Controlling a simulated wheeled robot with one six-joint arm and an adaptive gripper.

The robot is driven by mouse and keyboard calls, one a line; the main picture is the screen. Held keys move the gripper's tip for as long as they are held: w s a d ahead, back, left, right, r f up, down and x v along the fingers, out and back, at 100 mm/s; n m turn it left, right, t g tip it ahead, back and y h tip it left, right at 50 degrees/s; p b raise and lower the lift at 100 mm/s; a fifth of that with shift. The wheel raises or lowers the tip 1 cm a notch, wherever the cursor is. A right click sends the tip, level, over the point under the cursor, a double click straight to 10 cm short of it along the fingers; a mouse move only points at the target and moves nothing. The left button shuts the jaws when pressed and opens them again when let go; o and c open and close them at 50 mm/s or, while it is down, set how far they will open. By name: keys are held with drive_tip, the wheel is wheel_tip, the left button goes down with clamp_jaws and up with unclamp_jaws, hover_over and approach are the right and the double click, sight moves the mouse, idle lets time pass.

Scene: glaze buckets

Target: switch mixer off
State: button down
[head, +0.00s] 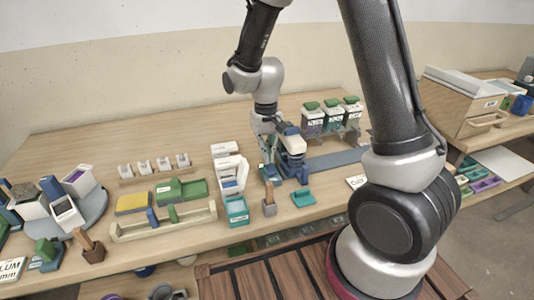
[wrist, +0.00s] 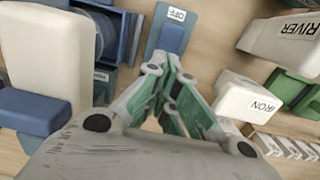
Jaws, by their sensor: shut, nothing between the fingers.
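The mixer (head: 291,145), a blue and white machine, stands near the middle of the bench. In the wrist view its blue and white body (wrist: 45,55) fills the left side. A blue block with a white OFF label (wrist: 174,14) lies just beyond my fingertips in the wrist view. My gripper (head: 267,160) points down just left of the mixer in the head view. In the wrist view my gripper (wrist: 170,65) has its green and grey fingers drawn together, with nothing between them. Whether the tips touch the labelled block cannot be told.
White containers (head: 230,172) stand close left of my gripper; one labelled IRON (wrist: 245,103) and one labelled RIVER (wrist: 285,40) show in the wrist view. A teal container (head: 237,211) and a small wooden holder (head: 269,208) stand in front. Green-lidded buckets (head: 333,115) stand behind right. The back left bench is clear.

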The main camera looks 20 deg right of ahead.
drive_tip(key=shift+r, duration=0.1)
wheel_tip(320, 180, up, 14)
drive_tip(key=w, duration=0.2)
drive_tip(key=shift+w+f, duration=0.2)
drive_tip(key=shift+w, duration=0.15)
